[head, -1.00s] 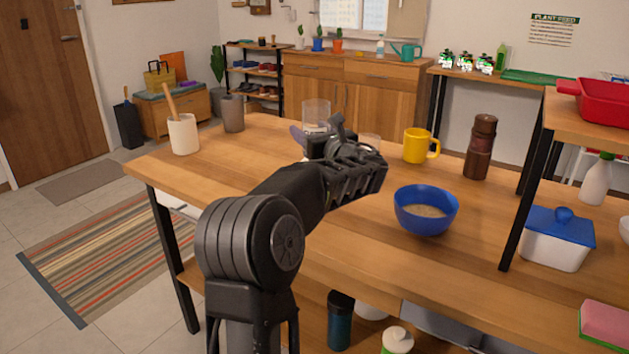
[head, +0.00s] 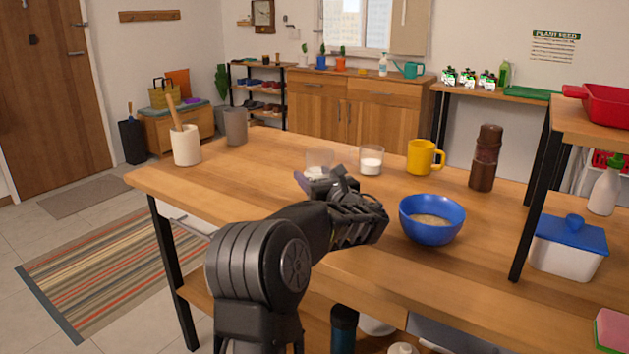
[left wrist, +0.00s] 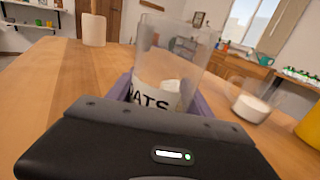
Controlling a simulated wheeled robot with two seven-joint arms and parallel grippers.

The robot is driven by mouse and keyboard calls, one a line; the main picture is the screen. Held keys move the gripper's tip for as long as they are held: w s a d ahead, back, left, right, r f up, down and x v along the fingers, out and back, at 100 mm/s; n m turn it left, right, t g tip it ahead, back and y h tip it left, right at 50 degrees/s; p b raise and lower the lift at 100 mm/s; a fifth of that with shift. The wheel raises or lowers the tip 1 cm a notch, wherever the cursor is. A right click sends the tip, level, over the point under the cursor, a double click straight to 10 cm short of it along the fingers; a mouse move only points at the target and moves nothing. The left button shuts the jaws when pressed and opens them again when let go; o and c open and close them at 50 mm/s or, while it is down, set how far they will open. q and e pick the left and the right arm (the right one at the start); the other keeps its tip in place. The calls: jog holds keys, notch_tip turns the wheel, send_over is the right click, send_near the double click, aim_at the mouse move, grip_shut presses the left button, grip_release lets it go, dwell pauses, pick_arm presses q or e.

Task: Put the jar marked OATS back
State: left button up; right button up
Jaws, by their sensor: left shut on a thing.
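The OATS jar is a clear, open-topped container with a white label reading "ATS" where the first letter is cut off; it stands upright in the left wrist view (left wrist: 178,50). In the head view its upper part (head: 319,158) shows behind my left gripper (head: 318,180). My left gripper is shut on the jar, with purple finger pads on both sides of it in the left wrist view. The jar is low over the wooden table (head: 250,180) or on it; I cannot tell whether its base touches. My right gripper is not in view.
A small glass with white contents (head: 371,161) stands just right of the jar. A yellow mug (head: 420,158), brown grinder (head: 486,160) and blue bowl of oats (head: 432,228) are farther right. A utensil crock (head: 187,146) and grey cup (head: 235,127) stand left. Table between is clear.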

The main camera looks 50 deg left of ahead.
pick_arm(q)
jog(key=shift+f, duration=0.1)
jog(key=o, duration=1.6)
jog(key=shift+o, duration=0.2)
jog(key=shift+r, duration=0.2)
jog(key=p+v, duration=0.1)
jog(key=v, duration=1.1)
jog(key=shift+f+p, duration=0.1)
jog(key=shift+p, duration=0.2)
